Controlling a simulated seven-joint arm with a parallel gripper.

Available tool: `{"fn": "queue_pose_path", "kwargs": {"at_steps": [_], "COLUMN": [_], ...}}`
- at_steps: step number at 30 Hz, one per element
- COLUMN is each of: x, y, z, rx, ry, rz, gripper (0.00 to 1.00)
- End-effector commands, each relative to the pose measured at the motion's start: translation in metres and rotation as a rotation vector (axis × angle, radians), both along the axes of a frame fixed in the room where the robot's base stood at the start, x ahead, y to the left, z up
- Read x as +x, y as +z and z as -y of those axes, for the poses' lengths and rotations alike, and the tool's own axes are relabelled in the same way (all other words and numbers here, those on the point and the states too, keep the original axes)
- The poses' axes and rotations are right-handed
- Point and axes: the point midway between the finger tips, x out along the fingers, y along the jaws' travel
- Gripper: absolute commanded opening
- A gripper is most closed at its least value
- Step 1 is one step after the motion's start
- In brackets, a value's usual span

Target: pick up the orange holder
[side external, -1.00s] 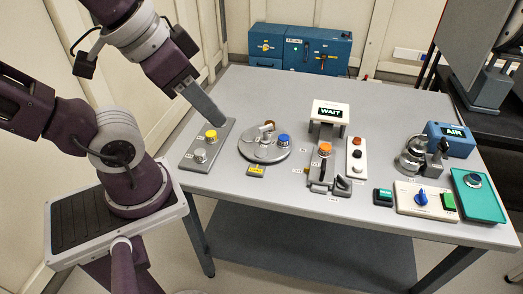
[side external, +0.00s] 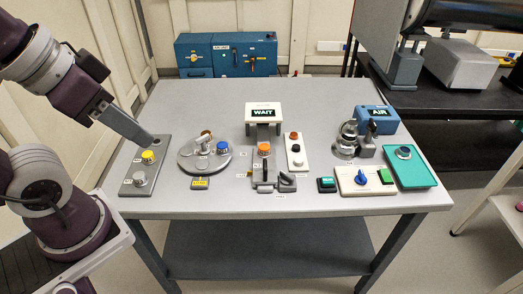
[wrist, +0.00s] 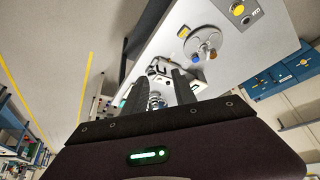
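The orange holder (side external: 264,149), with an orange cap on a metallic body, stands upright in a grey fixture (side external: 263,187) in front of the WAIT sign, in the side external view. My gripper (side external: 152,140) is well to its left, over the far end of a grey plate (side external: 137,187) that bears a yellow-capped holder (side external: 148,157). The side view shows the fingers edge-on. In the wrist view my gripper (wrist: 160,84) has its two dark fingers apart, with nothing clearly held between them. I cannot make out the orange holder there.
A round turntable (side external: 187,164) with a blue-capped holder (side external: 223,147) lies between my gripper and the orange holder. The WAIT sign (side external: 263,112) stands behind it, a white strip with knobs (side external: 296,161) to its right. The table's back left is clear.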

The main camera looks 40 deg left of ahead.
Motion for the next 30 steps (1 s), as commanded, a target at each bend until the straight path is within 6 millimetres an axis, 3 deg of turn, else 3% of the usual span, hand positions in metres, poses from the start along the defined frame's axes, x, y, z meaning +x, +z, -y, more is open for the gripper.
{"fn": "queue_pose_path", "kwargs": {"at_steps": [13, 14, 17, 26, 29, 30], "x": [0.000, 0.000, 0.000, 0.001, 0.023, 0.041], "y": [0.000, 0.000, 0.000, 0.001, 0.009, 0.014], "z": [0.000, 0.000, 0.000, 0.000, -0.001, -0.001], "rx": [0.000, 0.000, 0.000, -0.002, -0.033, -0.055], "ry": [0.000, 0.000, 0.000, 0.004, 0.059, 0.103], "rz": [0.000, 0.000, 0.000, -0.002, -0.036, -0.063], "gripper": [0.33, 0.34, 0.54, 0.55, 0.55, 0.55]}}
